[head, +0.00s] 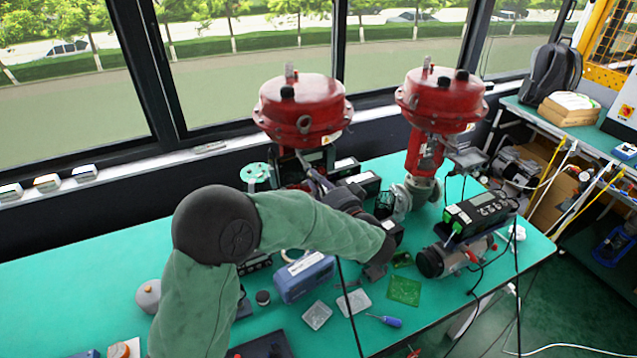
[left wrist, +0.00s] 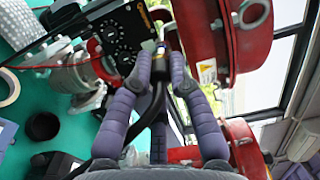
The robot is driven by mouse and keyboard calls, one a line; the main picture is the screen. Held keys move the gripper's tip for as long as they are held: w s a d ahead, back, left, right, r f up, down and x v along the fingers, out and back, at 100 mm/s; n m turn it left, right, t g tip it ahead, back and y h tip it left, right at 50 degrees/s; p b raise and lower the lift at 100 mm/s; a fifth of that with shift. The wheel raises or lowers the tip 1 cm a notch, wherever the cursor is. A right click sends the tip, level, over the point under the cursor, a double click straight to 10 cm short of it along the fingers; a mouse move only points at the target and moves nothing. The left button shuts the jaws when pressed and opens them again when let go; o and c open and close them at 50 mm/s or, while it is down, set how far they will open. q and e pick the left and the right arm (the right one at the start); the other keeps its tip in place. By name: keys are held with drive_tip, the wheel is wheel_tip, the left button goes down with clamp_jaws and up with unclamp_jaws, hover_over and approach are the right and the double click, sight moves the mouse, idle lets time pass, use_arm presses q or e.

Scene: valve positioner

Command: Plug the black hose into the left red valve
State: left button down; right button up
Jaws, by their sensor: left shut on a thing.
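The left red valve (head: 303,104) stands at the back of the green table in the head view, with a red domed top. Its red body (left wrist: 205,35) fills the upper right of the left wrist view. My left gripper (head: 306,163) reaches in just below that dome, its purple fingers partly hidden by my arm. In the left wrist view my left gripper (left wrist: 160,68) is shut on the black hose (left wrist: 145,120). The hose's pale metal tip points away, close to a black box with dials (left wrist: 122,36). I cannot tell whether the tip touches a port. My right gripper is not in view.
A second red valve (head: 440,100) stands to the right. A black and green device (head: 478,212), a blue case (head: 304,277), a green circuit board (head: 404,290) and a screwdriver (head: 386,320) lie on the table (head: 80,265). The table's left part is mostly clear.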

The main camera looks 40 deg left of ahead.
use_arm(q)
drive_tip(key=shift+w+a, duration=0.25)
drive_tip(key=shift+a, duration=0.2)
idle(0.3)
drive_tip(key=c, duration=1.1)
unclamp_jaws()
drive_tip(key=v, duration=1.2)
drive_tip(key=shift+f, duration=0.1)
